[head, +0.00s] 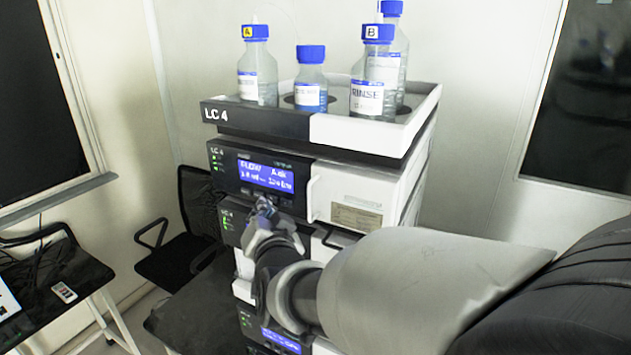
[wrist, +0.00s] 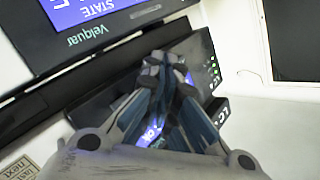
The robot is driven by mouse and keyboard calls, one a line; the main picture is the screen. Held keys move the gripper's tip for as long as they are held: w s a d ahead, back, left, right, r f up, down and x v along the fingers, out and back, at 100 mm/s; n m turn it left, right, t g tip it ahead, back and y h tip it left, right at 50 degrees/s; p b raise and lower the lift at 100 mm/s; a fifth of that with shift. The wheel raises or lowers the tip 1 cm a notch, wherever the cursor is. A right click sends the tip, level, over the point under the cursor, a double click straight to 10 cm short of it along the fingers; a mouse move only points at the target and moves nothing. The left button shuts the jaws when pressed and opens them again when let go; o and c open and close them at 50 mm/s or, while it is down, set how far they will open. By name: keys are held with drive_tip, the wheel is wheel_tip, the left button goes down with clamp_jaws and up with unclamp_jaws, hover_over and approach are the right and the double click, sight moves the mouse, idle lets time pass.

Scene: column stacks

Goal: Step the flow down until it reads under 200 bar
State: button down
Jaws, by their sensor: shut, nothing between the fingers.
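The pump module (head: 230,165) of the LC 4 stack has a lit blue display (head: 266,173) with a FLOW heading and a second line of figures. The figures are too blurred to read the bar value surely. My gripper (head: 264,205) is shut and empty, with its fingertips at the module's front just below that display. In the wrist view my closed gripper (wrist: 168,72) covers the middle of a dark front panel, and parts of a blue display (wrist: 154,132) show around the fingers. I cannot tell whether the tips touch the panel.
Bottles with blue caps, one marked RINSE (head: 367,97), stand in the top tray (head: 355,134). A lower module shows another blue display (head: 281,340). A second screen reading STATE (wrist: 90,10) is close in the wrist view. A black chair (head: 180,255) and dark table (head: 60,300) are left.

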drive_tip(key=shift+w+d+b, duration=0.15)
drive_tip(key=shift+w+b, duration=0.25)
idle(0.7)
drive_tip(key=shift+s, duration=0.1)
drive_tip(key=shift+s+a, duration=0.3)
drive_tip(key=shift+s, duration=0.4)
drive_tip(key=shift+s+a+r, duration=0.1)
drive_tip(key=shift+s+a, duration=0.25)
drive_tip(key=shift+s, duration=0.45)
drive_tip(key=shift+s+a+f, duration=0.1)
drive_tip(key=shift+s+a, duration=0.2)
drive_tip(key=shift+s, duration=0.45)
drive_tip(key=shift+s+a+r, duration=0.1)
drive_tip(key=shift+s+a, duration=0.25)
drive_tip(key=shift+s, duration=0.45)
